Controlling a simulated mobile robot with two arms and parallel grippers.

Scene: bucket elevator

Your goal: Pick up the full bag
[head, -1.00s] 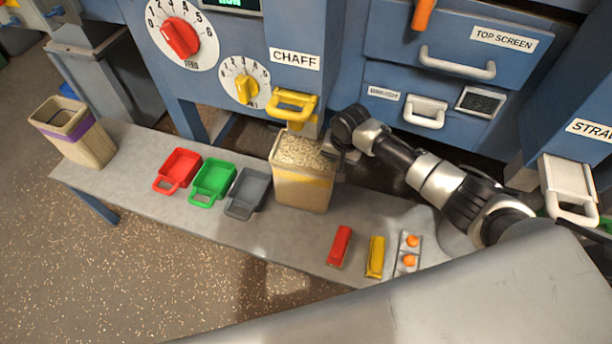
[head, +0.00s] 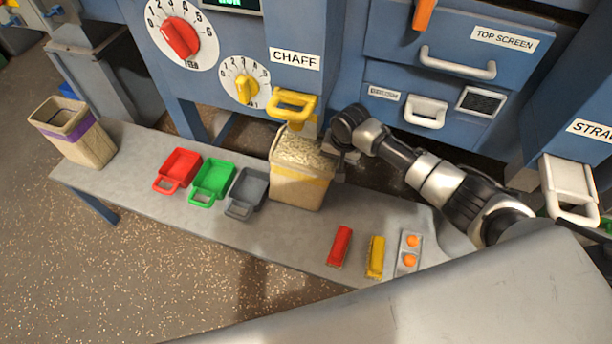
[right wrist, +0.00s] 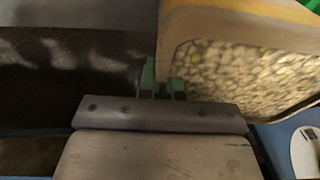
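The full bag (head: 298,187) is a tan open-topped bag with a yellow band, filled to near its rim with pale grains. It stands upright, or almost so, at the bench's back edge below the CHAFF spout. My right gripper (head: 334,153) is at the bag's upper right side. In the right wrist view its green-padded fingers (right wrist: 162,80) sit close together with the bag's rim (right wrist: 165,40) between them, and the grain surface (right wrist: 235,75) shows beside them. I cannot tell whether the bag's base touches the bench. My left gripper is out of view.
The grey bench (head: 225,232) also carries an empty bag with a purple band (head: 88,145), red (head: 178,168), green (head: 212,181) and grey (head: 246,190) scoops, and red (head: 340,246) and yellow (head: 375,257) blocks. A yellow handle (head: 292,104) hangs just above the full bag.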

